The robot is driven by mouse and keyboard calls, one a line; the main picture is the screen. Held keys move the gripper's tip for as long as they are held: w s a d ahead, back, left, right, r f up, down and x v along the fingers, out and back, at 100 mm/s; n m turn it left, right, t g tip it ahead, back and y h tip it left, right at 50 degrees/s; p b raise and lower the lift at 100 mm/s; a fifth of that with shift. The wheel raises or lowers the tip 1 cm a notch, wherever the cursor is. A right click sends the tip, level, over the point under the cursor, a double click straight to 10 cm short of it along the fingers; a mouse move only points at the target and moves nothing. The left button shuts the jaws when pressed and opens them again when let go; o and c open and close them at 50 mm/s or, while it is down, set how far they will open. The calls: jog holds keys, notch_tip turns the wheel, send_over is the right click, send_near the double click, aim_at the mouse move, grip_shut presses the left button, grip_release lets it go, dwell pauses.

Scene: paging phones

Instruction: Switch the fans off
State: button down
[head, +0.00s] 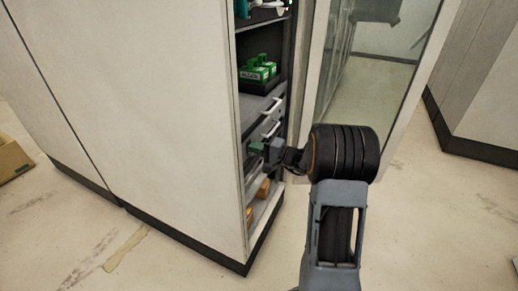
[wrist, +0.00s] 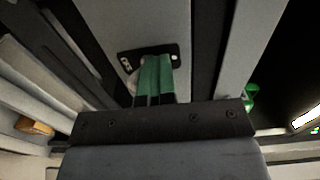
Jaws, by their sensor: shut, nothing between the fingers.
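My gripper (head: 257,148) reaches into the open cabinet at its lower part, below the drawer handles. In the wrist view its two green fingers (wrist: 156,75) are closed together with nothing between them. They are in front of a small black plate (wrist: 128,58) with white marks, on a grey panel. A pale rounded part (wrist: 133,82), possibly a switch knob, shows just left of the fingers and is mostly hidden by them. I cannot tell whether the fingers touch it. No fan can be clearly made out.
The tall pale cabinet (head: 140,110) has its glazed door (head: 375,90) open to the right of my arm. Green devices (head: 258,70) sit on a shelf above drawers with pale handles (head: 272,110). Orange-brown items (head: 263,188) lie low inside. A cardboard box (head: 12,158) stands far left.

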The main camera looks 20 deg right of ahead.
jog(key=shift+a, duration=0.2)
jog(key=shift+d+r, duration=0.1)
jog(key=shift+d, duration=0.05)
jog(key=b+v, duration=0.1)
jog(key=v, duration=0.7)
jog(key=shift+b, duration=0.35)
jog(key=shift+d+r, duration=0.15)
